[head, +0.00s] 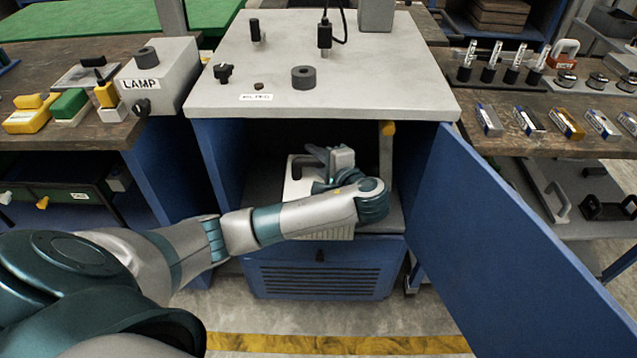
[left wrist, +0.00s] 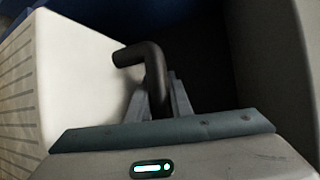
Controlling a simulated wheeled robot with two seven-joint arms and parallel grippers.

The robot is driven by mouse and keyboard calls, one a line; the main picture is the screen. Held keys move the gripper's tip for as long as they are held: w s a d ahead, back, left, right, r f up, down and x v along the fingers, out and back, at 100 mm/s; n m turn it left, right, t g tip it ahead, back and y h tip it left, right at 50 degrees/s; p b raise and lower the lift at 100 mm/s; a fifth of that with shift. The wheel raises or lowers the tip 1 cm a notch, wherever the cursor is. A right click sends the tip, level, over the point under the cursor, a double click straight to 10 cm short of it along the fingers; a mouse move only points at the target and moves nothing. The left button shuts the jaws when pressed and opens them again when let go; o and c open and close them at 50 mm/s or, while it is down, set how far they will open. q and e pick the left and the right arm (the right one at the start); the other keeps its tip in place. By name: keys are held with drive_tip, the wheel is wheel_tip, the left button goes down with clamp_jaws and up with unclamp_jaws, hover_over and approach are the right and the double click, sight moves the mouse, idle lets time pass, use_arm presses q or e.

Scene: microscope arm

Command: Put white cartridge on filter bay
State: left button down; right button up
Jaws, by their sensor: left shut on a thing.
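The white cartridge (head: 298,192) stands in the open bay of the blue cabinet (head: 222,150), the likely filter bay, under the light worktop. My left arm crosses in front of it and hides much of it. Its dark bent handle (head: 298,164) shows at its upper left. In the left wrist view the cartridge's white side with grooves (left wrist: 75,80) fills the left. My left gripper (head: 322,158) is shut on the dark handle, which rises between its fingers (left wrist: 160,100) in the left wrist view. My right gripper is not in view.
The blue door (head: 510,240) is swung open to the right. A yellow-tipped lever (head: 387,145) hangs at the bay's right. A vented blue panel (head: 322,275) lies below the bay. A lamp box (head: 165,75) stands on the left bench.

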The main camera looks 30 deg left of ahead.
use_arm(q)
drive_tip(key=shift+r, duration=0.15)
